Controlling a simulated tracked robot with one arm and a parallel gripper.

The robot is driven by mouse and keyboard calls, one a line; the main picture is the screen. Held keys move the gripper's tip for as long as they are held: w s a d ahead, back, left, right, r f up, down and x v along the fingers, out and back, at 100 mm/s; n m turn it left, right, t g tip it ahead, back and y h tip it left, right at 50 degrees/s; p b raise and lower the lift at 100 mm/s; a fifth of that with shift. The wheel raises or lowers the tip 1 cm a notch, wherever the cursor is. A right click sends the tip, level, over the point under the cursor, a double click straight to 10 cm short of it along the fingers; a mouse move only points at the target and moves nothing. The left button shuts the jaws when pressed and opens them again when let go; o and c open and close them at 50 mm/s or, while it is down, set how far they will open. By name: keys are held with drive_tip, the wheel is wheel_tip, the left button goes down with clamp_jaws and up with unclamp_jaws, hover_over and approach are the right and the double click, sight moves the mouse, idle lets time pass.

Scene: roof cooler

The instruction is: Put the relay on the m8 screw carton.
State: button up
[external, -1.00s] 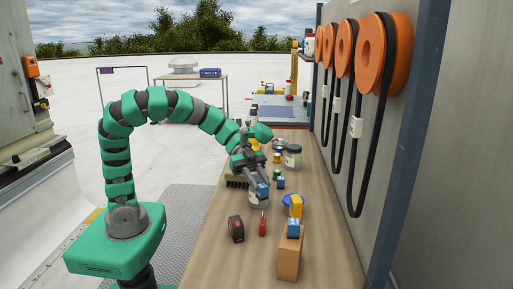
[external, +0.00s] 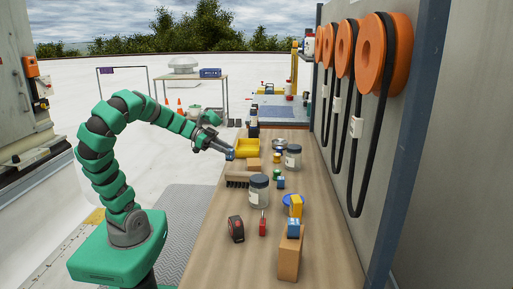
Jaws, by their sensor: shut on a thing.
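My gripper (external: 226,151) is shut on a small blue block, which I take to be the relay (external: 230,155). It holds the relay in the air over the left edge of the bench, near the yellow bin. A small brown carton (external: 253,164) lies on the bench just right of the gripper. A taller brown carton (external: 288,262) stands at the near end with a blue block (external: 293,228) on top. No label is readable, so I cannot tell which is the m8 screw carton.
A yellow bin (external: 251,149), a brush (external: 237,181), grey-lidded jars (external: 259,191) and another blue block (external: 281,183) stand on the wooden bench (external: 220,256). A tape measure (external: 236,229), a red tool (external: 262,224) and a yellow box (external: 296,205) are nearer. The wall with orange reels (external: 385,55) bounds the right.

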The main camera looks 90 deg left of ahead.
drive_tip(key=s+a+n+y, duration=0.2)
drive_tip(key=s+a+y, duration=0.1)
drive_tip(key=s, duration=0.2)
hover_over(249, 161)
wheel_tip(249, 161, down, 3)
drive_tip(key=shift+d+r+p, duration=0.15)
drive_tip(key=shift+p, duration=0.3)
wheel_tip(249, 161, down, 4)
drive_tip(key=b, duration=0.2)
drive_tip(key=shift+r+b, duration=0.25)
drive_tip(key=shift+b, duration=0.05)
drive_tip(key=shift+r, duration=0.1)
drive_tip(key=o, duration=1)
